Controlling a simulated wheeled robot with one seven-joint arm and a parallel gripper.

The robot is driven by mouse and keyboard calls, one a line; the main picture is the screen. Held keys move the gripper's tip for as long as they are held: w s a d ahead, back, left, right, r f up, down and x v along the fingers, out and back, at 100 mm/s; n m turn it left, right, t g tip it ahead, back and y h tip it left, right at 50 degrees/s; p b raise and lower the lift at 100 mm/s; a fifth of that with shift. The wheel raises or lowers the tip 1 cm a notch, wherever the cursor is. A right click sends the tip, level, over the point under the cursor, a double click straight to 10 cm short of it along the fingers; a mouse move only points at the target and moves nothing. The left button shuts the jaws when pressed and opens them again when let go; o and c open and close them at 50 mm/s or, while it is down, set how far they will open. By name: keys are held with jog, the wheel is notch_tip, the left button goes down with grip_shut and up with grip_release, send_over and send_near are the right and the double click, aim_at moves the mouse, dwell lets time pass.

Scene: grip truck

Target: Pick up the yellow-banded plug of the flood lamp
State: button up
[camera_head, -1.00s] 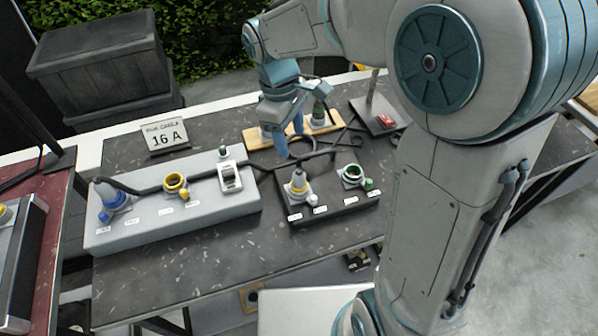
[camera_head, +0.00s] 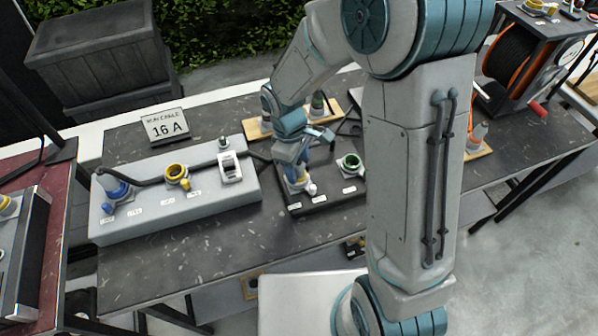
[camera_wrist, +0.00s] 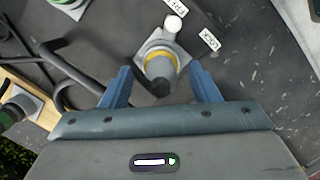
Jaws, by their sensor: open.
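The yellow-banded plug (camera_wrist: 161,66) is a grey body with a yellow ring and a dark cable end, standing in a square plate of the dark block (camera_head: 325,200). In the head view the plug (camera_head: 302,187) is partly hidden by my gripper (camera_head: 291,160). In the wrist view my gripper (camera_wrist: 160,76) is open, with one blue finger on each side of the plug. Gaps show between the fingers and the plug. Whether the fingertips are level with its body I cannot tell.
A green socket (camera_head: 351,163) sits right of the plug. The grey block (camera_head: 150,212) at left carries a blue plug (camera_head: 113,188), a yellow socket (camera_head: 177,174) and a white switch (camera_head: 230,167). A wooden board (camera_head: 258,130) lies behind. Black cable lies near the gripper.

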aim_at(304, 167)
jog(key=shift+f, duration=0.3)
jog(key=c, duration=1.1)
jog(key=shift+r, duration=0.15)
jog(key=shift+r, duration=0.5)
jog(key=r, duration=0.2)
jog(key=d+r+b, duration=0.1)
jog(key=shift+s+r, duration=0.2)
jog(key=shift+s, duration=0.05)
jog(key=s+d+r+b, duration=0.1)
jog(key=s+d+r, duration=0.6)
jog(key=d, duration=0.1)
notch_tip(304, 167, up, 6)
jog(key=p, duration=0.5)
jog(key=shift+w+d+r+p, duration=0.1)
jog(key=shift+r+p, duration=0.1)
jog(key=shift+p, duration=0.2)
